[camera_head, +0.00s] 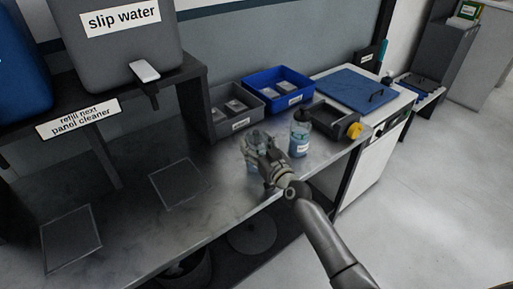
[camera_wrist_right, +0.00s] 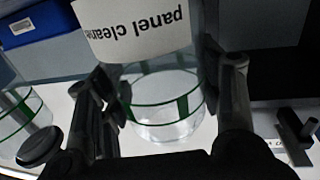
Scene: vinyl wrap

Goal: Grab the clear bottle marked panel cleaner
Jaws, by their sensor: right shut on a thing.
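The clear bottle marked panel cleaner (camera_wrist_right: 165,103) fills the middle of the right wrist view. Its white label reads upside down there, and green bands run around its clear body. My right gripper (camera_wrist_right: 168,88) is shut on it, one finger on each side. In the head view the bottle (camera_head: 257,138) is mostly hidden behind my right gripper (camera_head: 261,160), over the front part of the metal bench. I cannot tell whether it touches the bench. My left gripper is not in view.
A second bottle (camera_head: 300,137) with a dark cap stands close to the right. Behind are a grey bin (camera_head: 237,122) and a blue bin (camera_head: 262,91). A dark holder with an orange knob (camera_head: 354,130) stands further right. The bench's left part (camera_head: 125,205) is mostly clear.

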